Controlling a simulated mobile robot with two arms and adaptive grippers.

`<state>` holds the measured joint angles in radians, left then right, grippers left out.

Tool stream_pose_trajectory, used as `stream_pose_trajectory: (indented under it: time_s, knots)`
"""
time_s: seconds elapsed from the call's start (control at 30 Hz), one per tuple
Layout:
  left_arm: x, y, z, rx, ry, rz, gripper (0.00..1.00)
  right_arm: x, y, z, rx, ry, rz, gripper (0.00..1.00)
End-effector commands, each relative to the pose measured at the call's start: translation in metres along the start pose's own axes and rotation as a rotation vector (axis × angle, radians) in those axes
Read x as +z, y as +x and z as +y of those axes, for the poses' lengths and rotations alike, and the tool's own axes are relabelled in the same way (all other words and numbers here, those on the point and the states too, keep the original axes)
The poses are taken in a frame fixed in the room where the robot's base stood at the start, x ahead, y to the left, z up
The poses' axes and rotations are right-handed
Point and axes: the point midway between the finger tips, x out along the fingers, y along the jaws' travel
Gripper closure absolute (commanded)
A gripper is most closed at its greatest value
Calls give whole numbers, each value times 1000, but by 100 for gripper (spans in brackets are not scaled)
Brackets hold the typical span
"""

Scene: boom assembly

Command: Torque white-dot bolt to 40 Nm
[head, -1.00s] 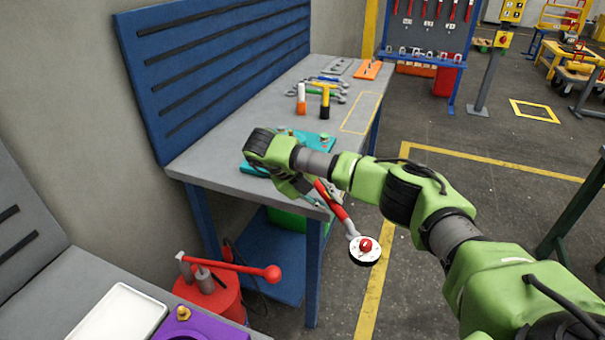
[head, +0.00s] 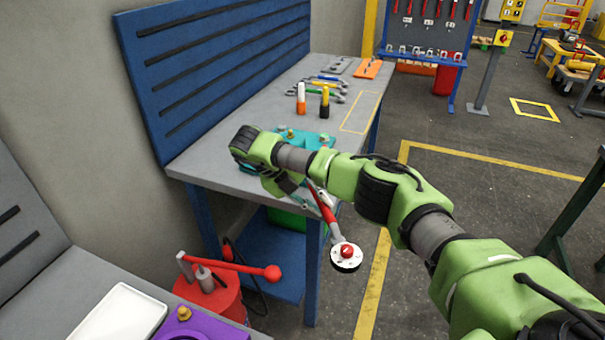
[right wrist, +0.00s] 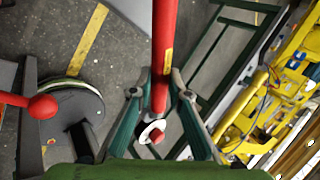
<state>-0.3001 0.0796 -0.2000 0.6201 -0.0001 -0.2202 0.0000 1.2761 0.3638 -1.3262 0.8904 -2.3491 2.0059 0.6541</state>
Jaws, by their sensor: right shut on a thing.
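My right gripper (head: 309,195) is at the near right corner of the grey workbench, beside a teal part (head: 318,141). It is shut on a red-handled wrench (head: 327,212), which slants down off the bench edge. The wrench's low end carries a round white disc with a red knob (head: 346,253), hanging in the air. In the right wrist view the fingers (right wrist: 160,92) close around the red handle (right wrist: 165,45). Small brass-coloured bolts (head: 290,133) show on the teal part; my arm hides some of it. I cannot make out a white dot. My left gripper is not in view.
A red drum with a ball-ended lever (head: 272,272) stands at lower left, near a white tray (head: 118,312).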

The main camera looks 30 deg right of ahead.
Motion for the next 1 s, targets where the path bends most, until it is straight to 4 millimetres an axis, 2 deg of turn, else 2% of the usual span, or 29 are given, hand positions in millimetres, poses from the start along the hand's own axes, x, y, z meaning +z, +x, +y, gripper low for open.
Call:
stream_pose_trajectory:
  time_s: [0.23,0.73,1.0]
  knots:
    - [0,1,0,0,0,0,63,0,-2,1,1,9,6,100]
    - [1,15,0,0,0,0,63,2,-16,19,8,93,73,100]
    - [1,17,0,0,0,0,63,1,-20,21,11,112,89,100]
